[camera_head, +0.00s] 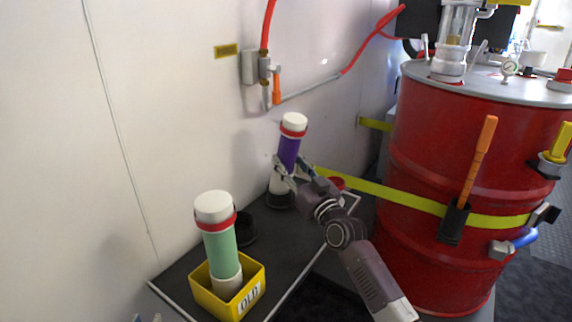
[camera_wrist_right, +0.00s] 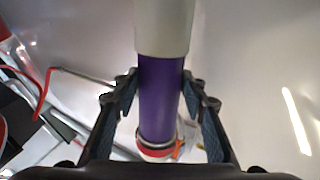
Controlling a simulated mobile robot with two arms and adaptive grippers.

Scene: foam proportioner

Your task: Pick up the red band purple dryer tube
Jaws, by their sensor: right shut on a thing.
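The red band purple dryer tube (camera_head: 289,150) stands nearly upright at the far end of the dark shelf. It has a white cap, a red band under it, a purple body and a white lower end. My right gripper (camera_head: 284,168) is shut on its purple body. The right wrist view shows the purple body (camera_wrist_right: 160,95) between the two fingers (camera_wrist_right: 161,88). The tube's lower end is at a black ring holder (camera_head: 280,200); I cannot tell whether it is seated or just above. Only a sliver of my left gripper (camera_head: 147,318) shows at the bottom edge.
A green tube (camera_head: 221,248) with a red band stands in a yellow box (camera_head: 252,287) marked OLD at the near end of the shelf. An empty black holder (camera_head: 245,230) sits between. A wall is behind, and a red drum (camera_head: 430,150) stands at right.

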